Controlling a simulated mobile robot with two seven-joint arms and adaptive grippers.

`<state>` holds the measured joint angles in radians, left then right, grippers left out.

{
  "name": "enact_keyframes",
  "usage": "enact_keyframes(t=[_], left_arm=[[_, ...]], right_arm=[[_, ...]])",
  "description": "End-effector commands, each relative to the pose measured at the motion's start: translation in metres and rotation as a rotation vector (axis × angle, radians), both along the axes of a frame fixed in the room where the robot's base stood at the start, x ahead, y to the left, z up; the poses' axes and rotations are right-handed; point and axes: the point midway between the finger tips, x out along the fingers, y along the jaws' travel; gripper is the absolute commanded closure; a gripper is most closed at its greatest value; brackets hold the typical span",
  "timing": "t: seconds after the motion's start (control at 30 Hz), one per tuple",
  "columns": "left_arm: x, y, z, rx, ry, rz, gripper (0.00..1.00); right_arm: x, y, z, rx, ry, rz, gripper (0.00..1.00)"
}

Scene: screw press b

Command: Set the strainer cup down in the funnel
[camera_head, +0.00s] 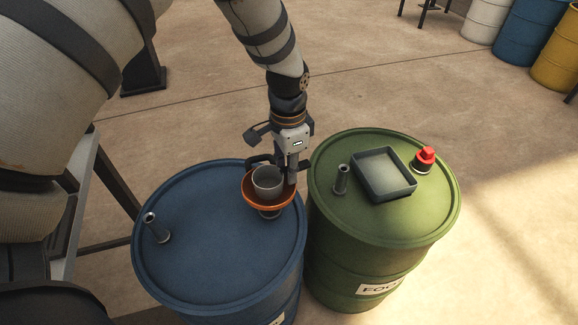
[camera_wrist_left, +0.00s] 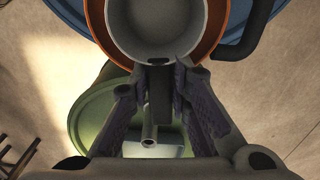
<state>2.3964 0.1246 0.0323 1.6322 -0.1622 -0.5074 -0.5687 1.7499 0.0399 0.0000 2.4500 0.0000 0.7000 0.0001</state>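The grey strainer cup (camera_head: 267,180) appears upright within the orange funnel (camera_head: 248,198), its rim above the funnel's rim. I cannot tell whether the cup rests on the funnel. The funnel stands on top of the blue drum (camera_head: 205,255), near its right edge. My left gripper (camera_head: 290,178) is at the cup's right side. In the left wrist view, its fingers (camera_wrist_left: 160,80) close on a grey handle at the rim of the cup (camera_wrist_left: 160,25), with the funnel's orange rim (camera_wrist_left: 214,30) around the cup. My right gripper is not in view.
A green drum (camera_head: 325,215) stands beside the blue one, carrying a dark-rimmed tray (camera_head: 382,172), a metal pipe stub (camera_head: 342,180) and a red-capped fitting (camera_head: 425,158). Another pipe stub (camera_head: 156,228) rises from the blue drum's left. More drums (camera_head: 525,32) stand far right.

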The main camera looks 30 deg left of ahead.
Motion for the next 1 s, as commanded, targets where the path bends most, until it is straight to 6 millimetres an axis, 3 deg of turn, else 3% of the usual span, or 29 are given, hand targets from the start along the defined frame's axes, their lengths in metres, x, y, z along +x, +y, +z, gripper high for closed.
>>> enact_keyframes(t=[0.03, 0.1, 0.53, 1.0], left_arm=[[-0.004, 0.001, -0.004, 0.002, 0.012, 0.001, 0.71], [-0.004, 0.001, -0.004, 0.001, 0.014, 0.001, 0.59], [-0.004, 0.001, -0.001, 0.002, 0.012, 0.001, 0.59], [-0.001, 0.002, 0.107, 0.001, 0.004, 0.0, 0.59]], right_arm=[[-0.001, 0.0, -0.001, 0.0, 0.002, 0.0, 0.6], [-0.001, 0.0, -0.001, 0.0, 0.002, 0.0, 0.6], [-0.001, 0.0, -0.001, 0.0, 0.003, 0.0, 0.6], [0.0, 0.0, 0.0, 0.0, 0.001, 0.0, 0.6]])
